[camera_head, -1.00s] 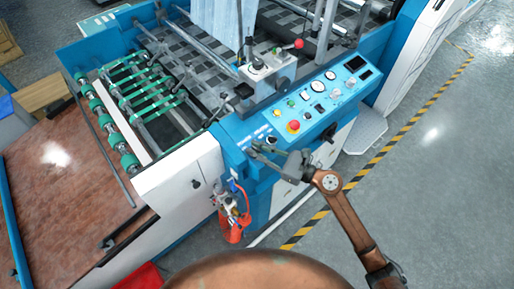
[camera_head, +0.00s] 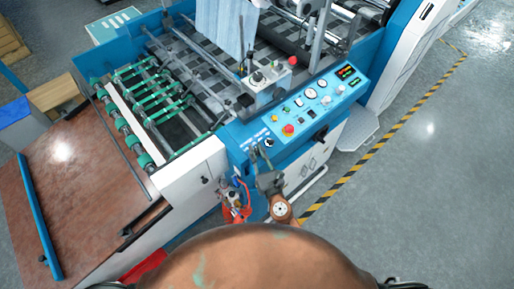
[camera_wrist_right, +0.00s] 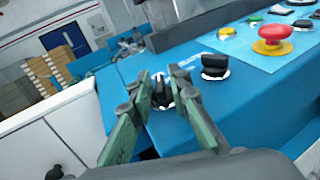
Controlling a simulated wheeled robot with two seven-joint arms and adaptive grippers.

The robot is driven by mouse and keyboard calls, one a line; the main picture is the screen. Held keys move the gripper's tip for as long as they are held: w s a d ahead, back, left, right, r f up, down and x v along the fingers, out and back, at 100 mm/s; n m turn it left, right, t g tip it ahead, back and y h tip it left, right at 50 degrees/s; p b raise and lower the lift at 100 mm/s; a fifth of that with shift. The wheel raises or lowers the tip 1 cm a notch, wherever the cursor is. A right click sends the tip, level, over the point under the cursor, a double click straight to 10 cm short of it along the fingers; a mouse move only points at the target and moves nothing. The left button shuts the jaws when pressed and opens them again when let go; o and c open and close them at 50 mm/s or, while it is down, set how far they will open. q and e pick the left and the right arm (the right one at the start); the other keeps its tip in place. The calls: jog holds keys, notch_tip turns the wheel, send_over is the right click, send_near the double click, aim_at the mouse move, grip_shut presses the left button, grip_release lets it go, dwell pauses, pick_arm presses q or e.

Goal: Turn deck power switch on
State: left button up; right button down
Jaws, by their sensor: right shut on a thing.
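The deck power switch, a black rotary knob on a white round plate (camera_wrist_right: 160,92), sits on the blue panel edge and shows between my right gripper's fingers in the right wrist view. My right gripper (camera_head: 257,150) is shut on this knob; in the wrist view its green-sided fingers (camera_wrist_right: 166,88) stand on either side of it. A second black knob (camera_wrist_right: 213,66) sits just to the right, and it also shows in the head view (camera_head: 269,142). The panel's displays (camera_head: 347,71) glow red and green. My left gripper is not in view.
A red mushroom button (camera_head: 289,130) stands on the control panel (camera_head: 272,123) near the knobs, and it shows in the wrist view (camera_wrist_right: 272,38). Red fittings and hoses (camera_head: 234,205) hang below the panel. Grey floor (camera_head: 420,200) is open to the right.

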jog(key=shift+m+h+p, duration=0.55)
jog(key=shift+m+h, duration=0.45)
jog(key=shift+h, duration=0.3)
jog(key=shift+t, duration=0.3)
jog(key=c, duration=2.1)
grip_release()
jog(key=s, duration=0.4)
jog(key=s+d, duration=0.1)
jog(key=s, duration=0.3)
jog(key=s+d, duration=0.1)
jog(key=s, duration=0.2)
jog(key=shift+s+d, duration=0.1)
jog(key=shift+s, duration=0.3)
